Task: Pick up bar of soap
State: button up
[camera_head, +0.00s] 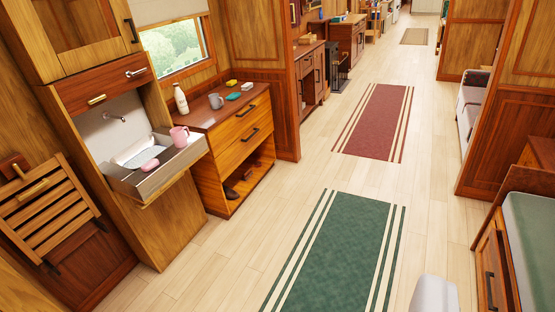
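A small pink rounded block (150,165), which looks like the bar of soap, lies at the front of the fold-out washbasin (160,184) at the left. A pink mug (179,135) stands at the basin's right side, a little behind the block. A flat teal piece (233,96) lies on the wooden dresser (226,118) to the right; I cannot tell what it is. My gripper is not in view, and nothing is seen touching the pink block.
A white bottle (181,99) and grey mug (216,101) stand on the dresser. A folded slatted wooden rack (45,207) hangs left of the basin. Green (337,250) and red (373,122) rugs lie along the open floor. A green-cushioned seat (530,225) is at the right.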

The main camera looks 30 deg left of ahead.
aim_at(151, 164)
jog(key=u, duration=0.35)
jog(key=i, duration=1.25)
jog(key=u, duration=1.4)
jog(key=i, duration=1)
jog(key=u, duration=0.85)
jog(key=i, duration=0.7)
jog(key=u, duration=0.25)
